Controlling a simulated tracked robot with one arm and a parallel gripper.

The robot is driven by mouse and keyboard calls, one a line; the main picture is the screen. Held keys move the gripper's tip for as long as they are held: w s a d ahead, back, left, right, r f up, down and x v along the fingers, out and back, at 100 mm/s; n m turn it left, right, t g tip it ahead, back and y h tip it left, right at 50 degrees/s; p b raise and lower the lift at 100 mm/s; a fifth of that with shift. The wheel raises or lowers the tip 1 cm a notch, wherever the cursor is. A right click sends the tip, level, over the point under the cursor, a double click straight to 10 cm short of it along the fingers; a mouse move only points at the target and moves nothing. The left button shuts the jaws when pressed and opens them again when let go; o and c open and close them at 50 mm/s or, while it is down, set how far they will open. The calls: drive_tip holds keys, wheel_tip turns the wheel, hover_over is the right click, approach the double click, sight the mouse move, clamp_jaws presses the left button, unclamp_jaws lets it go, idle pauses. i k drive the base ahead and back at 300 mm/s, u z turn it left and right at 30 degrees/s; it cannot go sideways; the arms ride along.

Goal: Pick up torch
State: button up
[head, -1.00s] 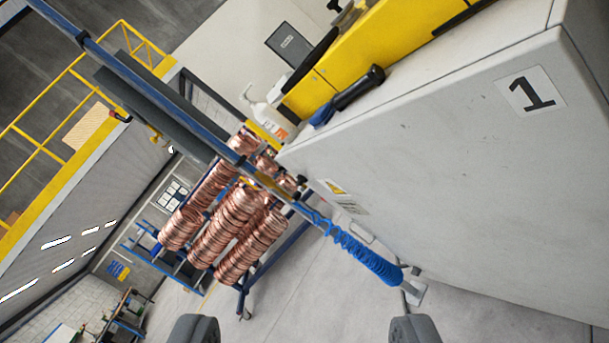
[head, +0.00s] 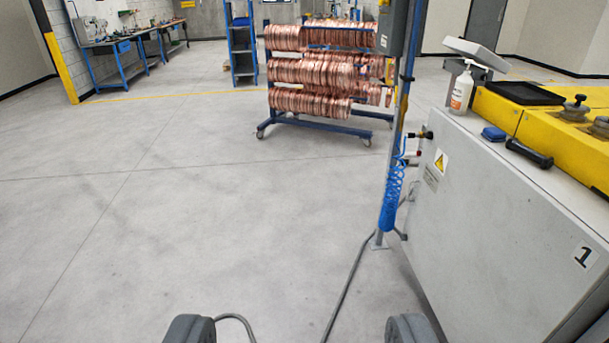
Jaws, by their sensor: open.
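A black, rod-shaped object that looks like the torch (head: 529,153) lies on the top of the white cabinet at the right, along its near edge beside the yellow machine part. A small blue object (head: 493,134) lies just past its far end. My gripper (head: 301,330) shows as two dark fingertips at the bottom edge, wide apart with only floor between them. It is open and empty, well to the left of the torch and apart from it.
The white cabinet (head: 485,225) stands at right, with a white bottle (head: 461,90) and black tray (head: 525,93) on top. A post with a coiled blue hose (head: 392,197) stands at its corner. A copper coil rack (head: 320,123) is behind. Cables cross the floor; the left is clear.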

sight(546, 162)
drive_tip(key=z, duration=2.1)
drive_tip(key=k, duration=0.55)
drive_tip(key=u, duration=0.8)
drive_tip(key=i, duration=1.3)
drive_tip(key=u, duration=0.9)
drive_tip(key=i, duration=1.35)
drive_tip(key=u, duration=0.05)
